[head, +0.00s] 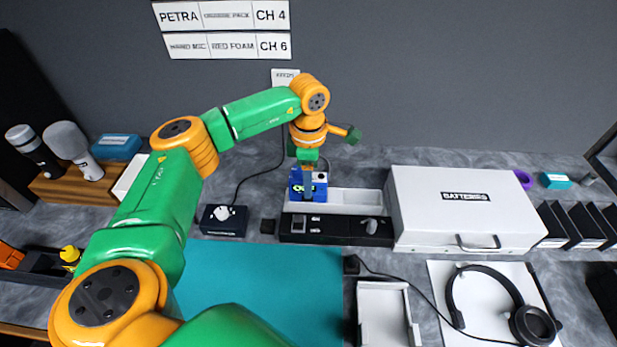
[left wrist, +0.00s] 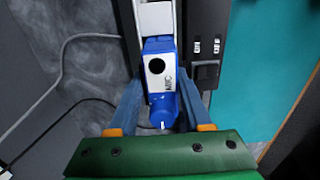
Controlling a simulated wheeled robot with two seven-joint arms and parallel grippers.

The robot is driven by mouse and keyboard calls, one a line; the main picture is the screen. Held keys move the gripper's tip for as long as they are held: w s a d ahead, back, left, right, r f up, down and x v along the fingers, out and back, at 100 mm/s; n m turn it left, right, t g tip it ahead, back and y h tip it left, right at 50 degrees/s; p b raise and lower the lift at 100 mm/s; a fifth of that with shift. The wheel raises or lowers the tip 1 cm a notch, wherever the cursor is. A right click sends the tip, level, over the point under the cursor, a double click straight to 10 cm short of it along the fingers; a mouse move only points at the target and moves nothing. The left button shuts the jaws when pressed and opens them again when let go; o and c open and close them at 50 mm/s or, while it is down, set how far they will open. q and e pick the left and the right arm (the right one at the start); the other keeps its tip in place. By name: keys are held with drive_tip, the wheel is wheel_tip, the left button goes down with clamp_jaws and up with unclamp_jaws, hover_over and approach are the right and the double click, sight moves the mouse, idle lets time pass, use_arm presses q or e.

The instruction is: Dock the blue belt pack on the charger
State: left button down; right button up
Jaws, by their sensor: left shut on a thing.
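The blue belt pack (head: 297,188) is upright at the left end of the charger (head: 340,238), a black unit with a white tray-like back part. My left gripper (head: 308,179) comes down from above and is shut on the pack. In the left wrist view the pack (left wrist: 158,72), with a white label and a dark round spot, sits between the two blue-grey fingers (left wrist: 160,98). The charger's black face (left wrist: 205,45) is beside it. I cannot tell whether the pack's lower end touches the charger or is seated. My right gripper is not in view.
A white batteries case (head: 460,215) stands right of the charger. A small dark box (head: 223,222) with a cable is to the left. A teal mat (head: 265,290) lies in front, mostly clear. A white tray (head: 385,310) and a headset (head: 500,300) are at front right.

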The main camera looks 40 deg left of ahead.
use_arm(q)
drive_tip(key=shift+f, duration=0.15)
drive_tip(key=shift+c, duration=1.3)
unclamp_jaws()
wheel_tip(320, 180, up, 7)
drive_tip(key=shift+d+r+b, duration=0.1)
drive_tip(key=shift+b, duration=0.75)
